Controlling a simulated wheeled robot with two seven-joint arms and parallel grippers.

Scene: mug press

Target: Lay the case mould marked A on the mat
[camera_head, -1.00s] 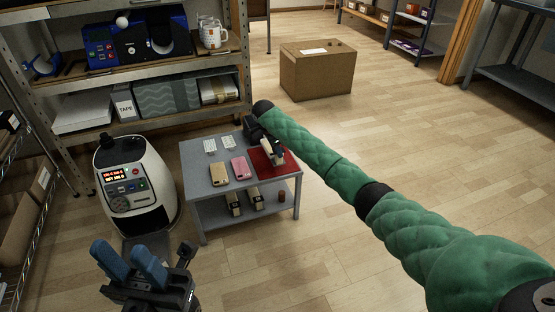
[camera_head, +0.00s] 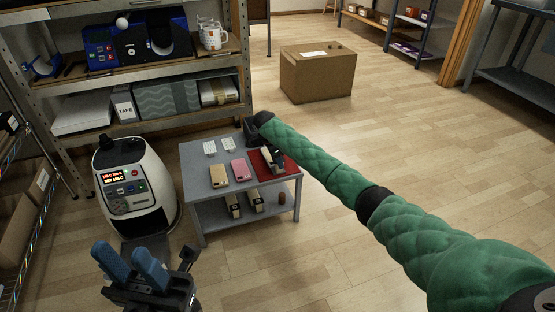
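A cream and dark mould (camera_head: 267,154) is at the red mat (camera_head: 291,170) on the grey table. I cannot tell whether it rests on the mat or is held just above it, and no letter on it is readable. My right gripper (camera_head: 277,164) is low over the mat, right beside the mould; its fingers are too small and dark to show whether they grip it. My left gripper (camera_head: 122,252), with two blue fingers apart, is open and empty at the lower left, away from the table. Two similar moulds (camera_head: 233,205) (camera_head: 256,199) lie on the table's lower shelf.
A tan phone case (camera_head: 219,175) and a pink one (camera_head: 239,169) lie left of the mat, with white cards (camera_head: 210,147) behind. A white machine (camera_head: 138,185) stands left of the table. A shelf unit with a blue press (camera_head: 103,52) and mugs (camera_head: 213,38) stands behind.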

